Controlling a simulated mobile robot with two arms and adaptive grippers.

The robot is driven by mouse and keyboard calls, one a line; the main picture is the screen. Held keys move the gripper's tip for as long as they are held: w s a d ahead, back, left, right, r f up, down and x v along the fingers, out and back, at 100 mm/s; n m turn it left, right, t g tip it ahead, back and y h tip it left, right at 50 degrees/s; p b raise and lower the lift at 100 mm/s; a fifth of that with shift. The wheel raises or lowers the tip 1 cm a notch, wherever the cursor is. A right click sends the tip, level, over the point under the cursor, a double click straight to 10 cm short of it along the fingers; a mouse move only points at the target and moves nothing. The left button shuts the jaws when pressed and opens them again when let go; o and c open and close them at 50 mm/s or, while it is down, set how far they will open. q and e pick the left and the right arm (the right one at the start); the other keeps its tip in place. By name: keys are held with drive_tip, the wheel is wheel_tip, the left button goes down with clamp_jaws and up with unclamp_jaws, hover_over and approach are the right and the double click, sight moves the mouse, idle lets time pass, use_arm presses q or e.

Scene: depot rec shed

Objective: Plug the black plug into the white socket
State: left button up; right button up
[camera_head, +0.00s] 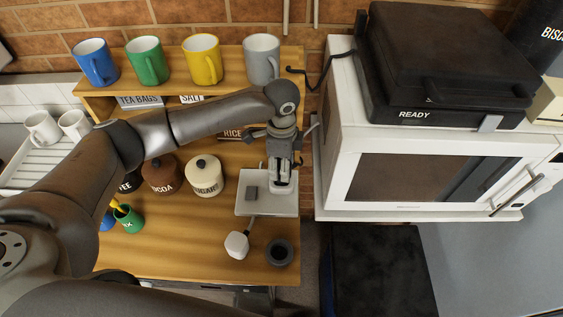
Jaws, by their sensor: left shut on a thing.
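My left gripper (283,180) reaches down over a pale flat plate (265,208) at the right end of the wooden counter. It is shut on a small whitish thing, mostly hidden by the fingers; I cannot tell what it is. I cannot make out the black plug for certain. My right gripper is not in view.
A dark round cup (280,252) stands right of the white cube. Labelled jars, including a sugar jar (204,176), stand left. A white microwave (400,165) with a black appliance (450,65) on top is at the right. A dark cord (322,75) runs from there toward the mug shelf.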

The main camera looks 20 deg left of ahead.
use_arm(q)
drive_tip(key=shift+f, duration=0.55)
drive_tip(key=o, duration=1.1)
drive_tip(key=shift+r, duration=0.1)
wheel_tip(320, 180, up, 12)
